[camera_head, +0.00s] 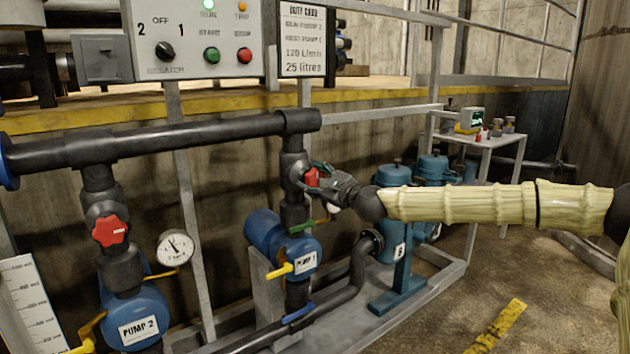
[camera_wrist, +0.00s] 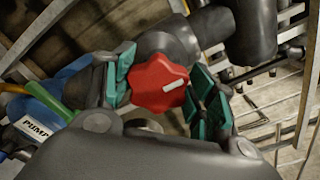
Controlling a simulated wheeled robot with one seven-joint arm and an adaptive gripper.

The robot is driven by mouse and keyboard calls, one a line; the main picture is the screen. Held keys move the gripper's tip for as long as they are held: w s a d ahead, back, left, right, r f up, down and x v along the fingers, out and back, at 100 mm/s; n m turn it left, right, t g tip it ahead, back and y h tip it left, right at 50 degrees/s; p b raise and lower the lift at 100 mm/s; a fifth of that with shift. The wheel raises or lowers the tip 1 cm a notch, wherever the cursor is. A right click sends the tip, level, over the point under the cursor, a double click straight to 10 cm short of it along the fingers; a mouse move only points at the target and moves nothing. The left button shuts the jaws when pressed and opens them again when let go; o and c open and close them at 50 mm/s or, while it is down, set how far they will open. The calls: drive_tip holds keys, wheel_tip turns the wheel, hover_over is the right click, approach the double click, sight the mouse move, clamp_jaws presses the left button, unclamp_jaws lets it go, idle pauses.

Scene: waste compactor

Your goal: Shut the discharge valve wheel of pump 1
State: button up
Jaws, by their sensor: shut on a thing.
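The red valve wheel (camera_head: 312,177) sits on the dark vertical pipe above the blue pump labelled PUMP 1 (camera_head: 305,263). In the wrist view the red wheel (camera_wrist: 160,85) has a white mark and lies between the green finger pads. My gripper (camera_head: 318,180) reaches in from the right and is shut on the wheel, with a pad on each side of it. The fingers hide part of the wheel in the head view. The blue pump also shows at the left of the wrist view (camera_wrist: 45,110).
Pump 2 (camera_head: 138,318) has its own red wheel (camera_head: 109,231) at the left, near a pressure gauge (camera_head: 175,247). A control panel (camera_head: 192,38) hangs above. Blue filter housings (camera_head: 393,238) stand under my arm. A small table (camera_head: 490,141) stands behind. Floor at the lower right is mostly clear.

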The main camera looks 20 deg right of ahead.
drive_tip(key=o, duration=1)
drive_tip(key=shift+d, duration=0.1)
drive_tip(key=shift+s, duration=0.1)
drive_tip(key=v, duration=1.1)
drive_tip(key=shift+s, duration=0.4)
drive_tip(key=shift+d, duration=0.15)
